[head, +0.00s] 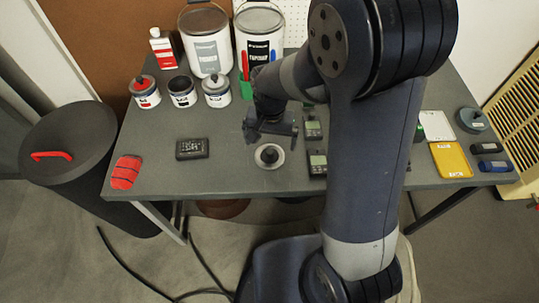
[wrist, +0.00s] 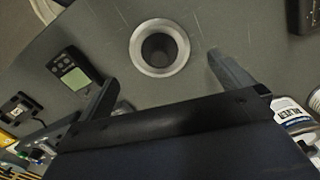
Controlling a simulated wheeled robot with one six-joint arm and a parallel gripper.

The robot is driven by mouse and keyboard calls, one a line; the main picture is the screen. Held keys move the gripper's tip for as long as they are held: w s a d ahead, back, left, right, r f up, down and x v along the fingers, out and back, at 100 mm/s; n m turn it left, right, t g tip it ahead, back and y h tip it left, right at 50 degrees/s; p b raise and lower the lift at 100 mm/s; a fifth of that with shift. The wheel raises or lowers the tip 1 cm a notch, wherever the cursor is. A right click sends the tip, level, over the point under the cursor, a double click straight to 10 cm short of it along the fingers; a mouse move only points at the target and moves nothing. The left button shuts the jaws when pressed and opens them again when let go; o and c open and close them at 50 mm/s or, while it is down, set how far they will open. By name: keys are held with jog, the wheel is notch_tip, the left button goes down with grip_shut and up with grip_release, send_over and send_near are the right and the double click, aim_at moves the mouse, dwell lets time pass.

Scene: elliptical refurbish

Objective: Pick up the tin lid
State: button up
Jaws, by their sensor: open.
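The tin lid (head: 269,163) lies flat on the grey table, left of my arm in the head view. It is a pale metal ring with a dark round centre. In the wrist view the lid (wrist: 142,62) sits near the top middle, fully visible. My gripper (head: 271,138) is open and empty. It is above the table, just behind the lid in the head view. In the wrist view my gripper (wrist: 161,69) has its fingers spread to either side below the lid, not touching it.
Dark handheld devices (head: 317,161) lie close to the lid's right. A black box (head: 192,149) and a red object (head: 126,172) lie left. Small tins (head: 182,97) and large buckets (head: 206,52) stand at the back. The table before the lid is clear.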

aim_at(270, 150)
notch_tip(270, 150, down, 5)
jog(key=shift+r, duration=0.1)
jog(key=shift+c, duration=0.4)
jog(key=c, duration=0.9)
